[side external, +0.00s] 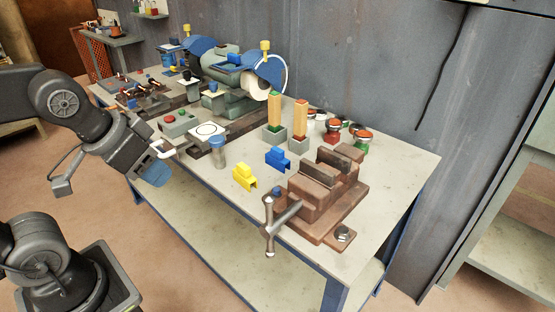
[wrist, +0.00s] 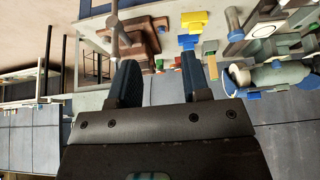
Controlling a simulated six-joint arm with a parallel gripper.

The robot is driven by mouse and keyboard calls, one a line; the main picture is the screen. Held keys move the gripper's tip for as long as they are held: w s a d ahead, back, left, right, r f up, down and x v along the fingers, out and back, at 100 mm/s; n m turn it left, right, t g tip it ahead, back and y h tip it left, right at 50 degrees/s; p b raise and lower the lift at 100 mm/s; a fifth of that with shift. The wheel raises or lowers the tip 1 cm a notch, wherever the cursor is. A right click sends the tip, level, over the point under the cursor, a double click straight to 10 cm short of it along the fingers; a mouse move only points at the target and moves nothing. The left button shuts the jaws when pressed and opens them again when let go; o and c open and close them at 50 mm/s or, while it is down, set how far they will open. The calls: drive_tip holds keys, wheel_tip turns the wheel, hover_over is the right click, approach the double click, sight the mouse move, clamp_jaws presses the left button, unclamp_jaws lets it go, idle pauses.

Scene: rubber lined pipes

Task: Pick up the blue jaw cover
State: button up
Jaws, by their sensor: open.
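The blue jaw cover (side external: 278,159) sits on the bench top, left of the brown vise (side external: 315,205) and just behind a yellow jaw cover (side external: 245,178). In the wrist view the scene is upside down; the blue jaw cover (wrist: 188,41) shows just below the yellow one (wrist: 194,20), with the vise (wrist: 143,38) to the left. My gripper (side external: 157,168) is off the bench's front left edge, well apart from the blue cover. In the wrist view my gripper (wrist: 159,64) has its two dark blue fingers spread, with nothing held between them.
A metal cylinder with a blue top (side external: 217,150) stands left of the covers. Two grey blocks with upright wooden pieces (side external: 274,118) and several red-topped jars (side external: 333,130) stand behind. The vise handle (side external: 269,228) sticks out in front.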

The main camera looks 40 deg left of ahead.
drive_tip(key=shift+o, duration=1.4)
drive_tip(key=w+a+r+n+g, duration=0.15)
drive_tip(key=w+r+n, duration=0.35)
drive_tip(key=w, duration=0.7)
drive_tip(key=n+g, duration=0.4)
drive_tip(key=n, duration=0.9)
hover_over(279, 150)
drive_tip(key=d, duration=0.1)
wheel_tip(279, 150, down, 14)
drive_tip(key=f, duration=0.8)
drive_tip(key=shift+s+d+f, duration=0.1)
drive_tip(key=shift+s+f, duration=0.2)
drive_tip(key=shift+w+a+f, duration=0.1)
drive_tip(key=shift+a+f, duration=0.1)
drive_tip(key=shift+f, duration=0.65)
drive_tip(key=shift+w+a+f, duration=0.1)
drive_tip(key=shift+a+f, duration=0.1)
drive_tip(key=shift+f, duration=0.65)
drive_tip(key=shift+w+a+f, duration=0.1)
drive_tip(key=shift+a+f, duration=0.1)
drive_tip(key=shift+f, duration=0.65)
drive_tip(key=c, duration=1)
